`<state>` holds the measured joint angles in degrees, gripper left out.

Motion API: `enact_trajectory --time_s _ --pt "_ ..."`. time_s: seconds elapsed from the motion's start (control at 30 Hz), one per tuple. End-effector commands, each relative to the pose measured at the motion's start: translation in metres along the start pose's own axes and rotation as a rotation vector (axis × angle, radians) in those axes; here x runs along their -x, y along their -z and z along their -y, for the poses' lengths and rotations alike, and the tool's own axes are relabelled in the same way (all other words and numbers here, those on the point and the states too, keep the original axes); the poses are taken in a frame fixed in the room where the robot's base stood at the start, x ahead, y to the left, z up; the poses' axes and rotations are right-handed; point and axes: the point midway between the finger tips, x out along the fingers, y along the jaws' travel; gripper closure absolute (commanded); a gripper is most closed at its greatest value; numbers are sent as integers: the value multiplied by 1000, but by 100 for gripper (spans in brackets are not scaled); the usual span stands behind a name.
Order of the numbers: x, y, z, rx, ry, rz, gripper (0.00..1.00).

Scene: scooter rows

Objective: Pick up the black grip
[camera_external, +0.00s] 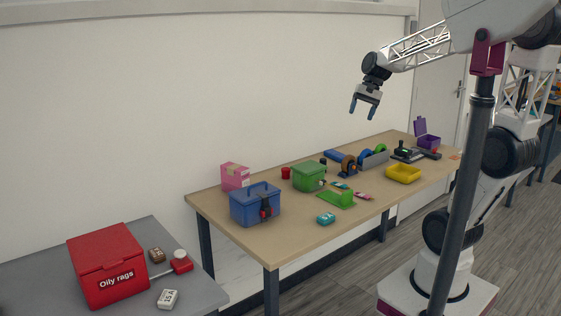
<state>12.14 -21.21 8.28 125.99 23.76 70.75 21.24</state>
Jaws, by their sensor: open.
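My gripper (362,109) is open and empty, pointing down in the air high above the wooden table (290,237). Its two bluish fingers are apart and touch nothing. I cannot surely make out the black grip at this size. A dark, low item (407,153) lies at the far right part of the table, behind the yellow tray (403,174). A small dark piece (323,161) stands by the green box (309,177). I cannot tell whether either of these is the grip.
A blue toolbox (255,206), pink box (235,177) and red cup (286,173) stand at the table's left. A red rag box (107,265) sits on a separate grey table. The wooden table's front edge is mostly clear.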

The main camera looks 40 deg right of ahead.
Motion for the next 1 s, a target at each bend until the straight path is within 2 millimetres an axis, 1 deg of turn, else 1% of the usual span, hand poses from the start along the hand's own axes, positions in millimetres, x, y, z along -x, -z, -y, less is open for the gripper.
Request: enact_trajectory --time_s 0.03,0.23,0.37,0.5,0.67,0.8,0.9,1.0 --pt "1 13 4 -50 19 24 33" --pt "8 59 22 -246 103 124 33" --pt "13 92 30 -370 156 191 33" --pt "19 130 36 -499 216 266 33" --pt "25 175 39 -641 284 356 33" --pt "29 217 37 -760 342 439 33" --pt "33 243 35 -830 380 491 33" --pt "36 263 32 -882 409 533 33"
